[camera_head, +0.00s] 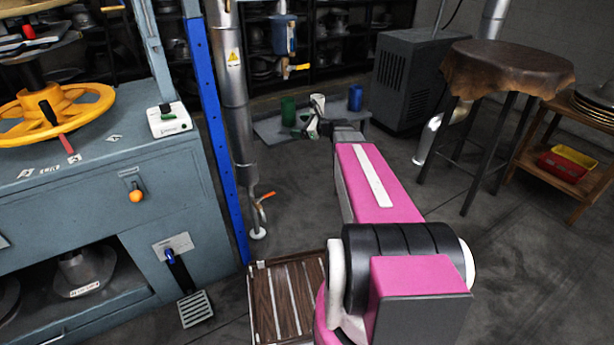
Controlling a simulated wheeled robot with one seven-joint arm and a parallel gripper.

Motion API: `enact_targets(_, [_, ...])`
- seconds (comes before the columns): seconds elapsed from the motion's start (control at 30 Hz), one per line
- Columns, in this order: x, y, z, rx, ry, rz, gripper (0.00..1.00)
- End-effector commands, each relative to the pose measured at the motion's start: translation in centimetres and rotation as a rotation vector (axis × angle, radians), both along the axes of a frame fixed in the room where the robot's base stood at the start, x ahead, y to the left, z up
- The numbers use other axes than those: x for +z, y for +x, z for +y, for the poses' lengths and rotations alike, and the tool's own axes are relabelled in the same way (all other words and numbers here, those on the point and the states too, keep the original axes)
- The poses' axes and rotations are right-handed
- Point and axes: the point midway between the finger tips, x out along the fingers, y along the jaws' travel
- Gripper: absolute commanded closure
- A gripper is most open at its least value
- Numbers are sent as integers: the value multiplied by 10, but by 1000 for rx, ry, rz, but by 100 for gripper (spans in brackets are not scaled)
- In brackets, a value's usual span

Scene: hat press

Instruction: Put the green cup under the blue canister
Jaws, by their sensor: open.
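The green cup (288,111) stands upright on a low grey bench (268,130) in the middle distance. My gripper (306,120) is open at the end of my outstretched arm, just to the right of the cup. I cannot tell whether they touch. A blue canister-like body (284,36) with a yellow tap or handle below it hangs on a pipe, above and behind the bench. A blue cup-like cylinder (355,98) stands on the bench to the right of my gripper.
A grey pipe (234,90) and blue post (205,100) rise left of the bench. A blue-grey press cabinet (90,200) fills the left. A dark cabinet (408,80) and leather-topped stool (508,68) stand right. Floor is clear between the stool and my arm.

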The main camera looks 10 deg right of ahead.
Motion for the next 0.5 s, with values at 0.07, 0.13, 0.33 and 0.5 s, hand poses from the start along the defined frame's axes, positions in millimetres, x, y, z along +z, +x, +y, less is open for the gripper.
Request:
enact_targets(0.07, [-18, -25, 21, 93, -164, -32, 14])
enact_targets(0.13, [-34, -43, 33, 181, -312, -65, 14])
enact_targets(0.33, [-79, -102, 58, 489, -714, -164, 14])
enact_targets(0.5, [-115, -163, 62, 869, -1079, -269, 14])
